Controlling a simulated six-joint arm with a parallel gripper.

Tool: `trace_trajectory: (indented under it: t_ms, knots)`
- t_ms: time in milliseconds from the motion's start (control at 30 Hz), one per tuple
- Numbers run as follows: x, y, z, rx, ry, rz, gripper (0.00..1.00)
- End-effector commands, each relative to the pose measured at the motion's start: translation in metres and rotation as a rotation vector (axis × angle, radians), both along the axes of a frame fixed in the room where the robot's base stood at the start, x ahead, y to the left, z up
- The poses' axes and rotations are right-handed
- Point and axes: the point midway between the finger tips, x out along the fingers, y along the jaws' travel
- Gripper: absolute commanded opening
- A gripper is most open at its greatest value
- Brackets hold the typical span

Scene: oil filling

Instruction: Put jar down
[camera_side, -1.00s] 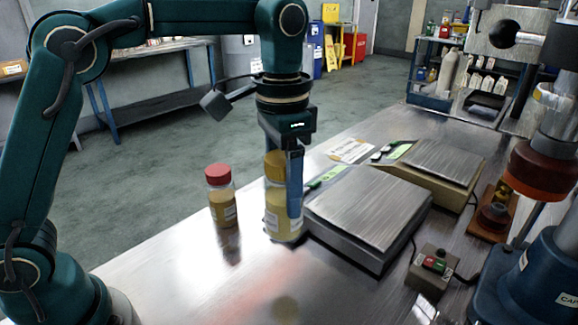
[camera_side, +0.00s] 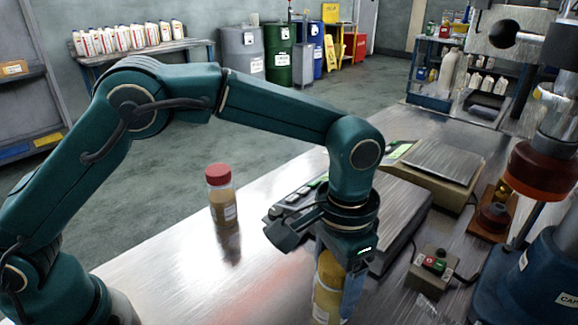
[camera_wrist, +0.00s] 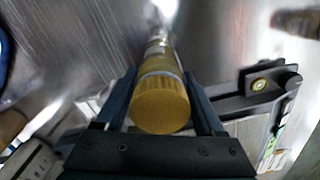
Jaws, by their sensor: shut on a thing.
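A jar with a yellow lid (camera_side: 328,285) and a pale label is between the fingers of my gripper (camera_side: 343,285), near the front of the metal table in the side view. My gripper points down and is shut on this jar. In the wrist view the yellow lid (camera_wrist: 160,103) shows between the two dark fingers (camera_wrist: 162,100). The jar's base is near the lower picture edge; I cannot tell whether it touches the table. A second jar with a red lid (camera_side: 222,195) stands upright on the table to the left, apart from my gripper.
A scale with a metal plate (camera_side: 405,200) is behind my gripper, partly hidden by my arm. Another scale (camera_side: 440,163) stands farther back. A button box (camera_side: 432,270) and a blue capping machine (camera_side: 535,270) are at right. The table (camera_side: 190,270) is clear at left front.

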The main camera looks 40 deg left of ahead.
Motion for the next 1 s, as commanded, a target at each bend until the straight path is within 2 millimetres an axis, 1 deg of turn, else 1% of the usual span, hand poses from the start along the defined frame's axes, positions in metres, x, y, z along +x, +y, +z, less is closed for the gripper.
trace_trajectory:
  t_ms: [367, 400, 467, 500, 767, 867, 1000]
  knots:
    - [0.000, 0.000, -0.004, 0.000, -0.001, 0.000, 0.06]
    - [0.000, 0.000, -0.005, 0.000, 0.000, 0.000, 0.75]
    - [0.000, 0.000, -0.005, 0.000, 0.000, 0.000, 0.98]
    - [0.000, 0.000, -0.005, 0.000, 0.000, 0.000, 1.00]
    - [0.000, 0.000, -0.003, -0.001, -0.002, 0.000, 1.00]
    - [0.001, 0.000, 0.006, -0.003, -0.004, 0.000, 1.00]
    - [0.002, -0.001, 0.030, -0.004, -0.007, 0.000, 1.00]
